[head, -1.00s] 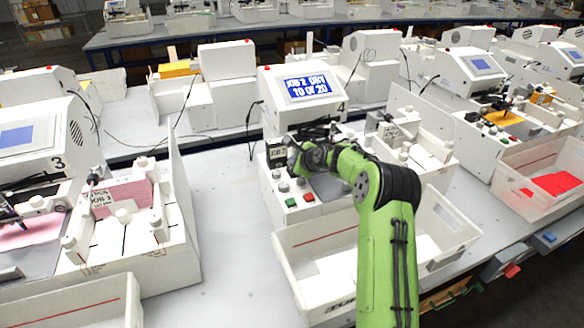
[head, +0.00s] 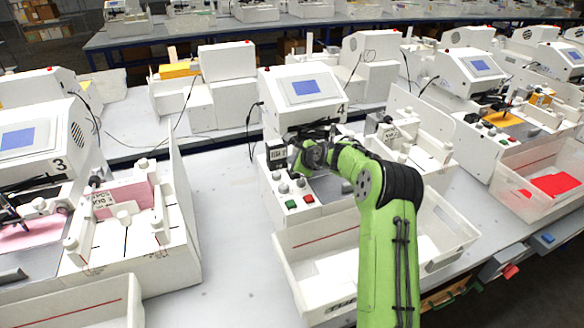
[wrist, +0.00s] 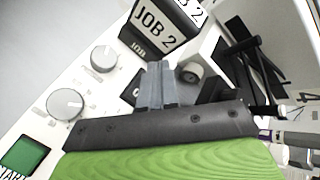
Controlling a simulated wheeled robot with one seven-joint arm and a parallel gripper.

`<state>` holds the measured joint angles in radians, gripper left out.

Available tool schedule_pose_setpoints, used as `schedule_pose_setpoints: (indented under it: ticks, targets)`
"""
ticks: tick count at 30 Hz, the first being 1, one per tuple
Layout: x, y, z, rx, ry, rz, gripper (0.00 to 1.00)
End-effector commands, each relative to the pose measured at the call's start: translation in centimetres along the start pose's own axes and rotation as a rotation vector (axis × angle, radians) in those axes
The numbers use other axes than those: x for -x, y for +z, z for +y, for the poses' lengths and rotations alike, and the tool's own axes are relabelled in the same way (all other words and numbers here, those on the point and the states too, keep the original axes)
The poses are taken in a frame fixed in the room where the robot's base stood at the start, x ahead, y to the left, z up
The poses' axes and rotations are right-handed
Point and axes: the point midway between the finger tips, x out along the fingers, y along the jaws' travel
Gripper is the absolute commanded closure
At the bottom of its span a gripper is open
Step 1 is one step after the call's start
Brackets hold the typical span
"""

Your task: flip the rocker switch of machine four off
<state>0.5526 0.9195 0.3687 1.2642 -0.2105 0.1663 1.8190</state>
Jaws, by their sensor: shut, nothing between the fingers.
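Machine four (head: 300,112) is the white machine in the middle of the head view, marked 4 beside its screen (head: 305,87). The screen is plain blue with no text I can read. My gripper (wrist: 157,72) is shut and empty, its fingertips over the control panel of machine four in the wrist view. A dark part marked 0 (wrist: 131,93), perhaps the rocker switch, shows just left of the fingers, which hide much of it. I cannot tell its position or whether the fingertips touch it. In the head view my arm hides the fingertips.
Two grey knobs (wrist: 65,103) and a green button (wrist: 25,155) sit left of the fingers. A red button (head: 309,198) is beside the green one. A black JOB 2 block (wrist: 150,28) stands just beyond the fingertips. A white tray (head: 290,268) lies in front.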

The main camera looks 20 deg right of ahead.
Motion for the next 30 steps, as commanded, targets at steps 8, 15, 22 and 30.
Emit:
schedule_pose_setpoints:
  ticks: [8, 15, 22, 30]
  targets:
    - [0.9, 0.7, -0.7, 0.0, 0.0, 0.0, 1.0]
    - [2.7, 1.9, -2.0, 0.0, -0.002, 0.001, 1.0]
    - [3.5, 2.6, -2.6, 0.0, 0.0, 0.0, 1.0]
    - [3.5, 2.5, -2.5, 0.0, 0.0, 0.0, 1.0]
